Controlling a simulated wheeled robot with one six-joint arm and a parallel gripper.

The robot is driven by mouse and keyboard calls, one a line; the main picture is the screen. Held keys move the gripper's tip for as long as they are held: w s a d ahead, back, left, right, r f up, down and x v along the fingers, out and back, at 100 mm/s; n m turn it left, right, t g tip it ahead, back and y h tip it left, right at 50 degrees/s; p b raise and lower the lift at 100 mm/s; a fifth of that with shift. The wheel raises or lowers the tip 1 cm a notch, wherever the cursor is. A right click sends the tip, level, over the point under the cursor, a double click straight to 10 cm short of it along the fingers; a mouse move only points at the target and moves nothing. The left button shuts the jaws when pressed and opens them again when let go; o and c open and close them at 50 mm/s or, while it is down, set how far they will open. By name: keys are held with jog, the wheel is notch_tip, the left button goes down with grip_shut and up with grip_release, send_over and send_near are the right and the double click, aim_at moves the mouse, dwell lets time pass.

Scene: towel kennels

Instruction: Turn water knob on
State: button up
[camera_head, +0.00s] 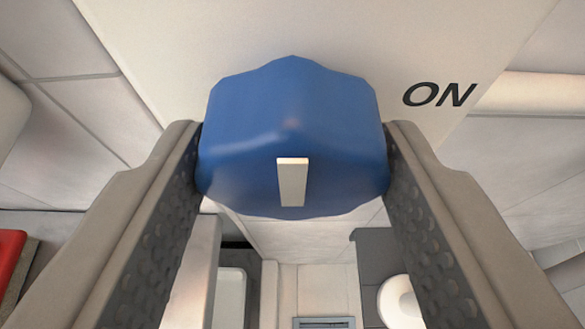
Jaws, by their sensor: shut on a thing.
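A large blue knob (292,120) with a scalloped edge sits in the middle of the head camera view, on a pale panel (200,40). A small white marker bar (292,182) on its face stands nearly upright in the picture. The word "ON" is printed in black on the panel to the right of the knob. My gripper (293,165) is shut on the knob, with one finger against its left side and one against its right. The finger pads are grey and dimpled. How the knob joins the panel is hidden behind it.
Light tiled surfaces surround the panel. A red thing (10,262) shows at the left edge. Below, behind the knob, are a grey box-like unit, a round white thing (400,300) on a dark surface, and a grate (323,322) at the bottom edge.

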jog(key=m+y, duration=0.2)
jog(key=m, duration=0.1)
jog(key=shift+d+f+y, duration=0.1)
jog(key=shift+d+y, duration=0.1)
jog(key=shift+y, duration=0.1)
jog(key=m+y, duration=0.1)
jog(key=m, duration=0.2)
jog(key=shift+f+t+y, duration=0.1)
jog(key=shift+t+y, duration=0.2)
jog(key=shift+y, duration=0.1)
jog(key=m, duration=0.2)
jog(key=m+y, duration=0.1)
jog(key=shift+d+f+m+t+y, duration=0.1)
jog(key=shift+m+t+y, duration=0.2)
jog(key=shift+m+t, duration=0.1)
jog(key=shift+m+t+y, duration=0.5)
jog(key=shift+m+t, duration=0.2)
jog(key=shift+m, duration=1)
jog(key=o, duration=1)
jog(key=shift+c, duration=0.2)
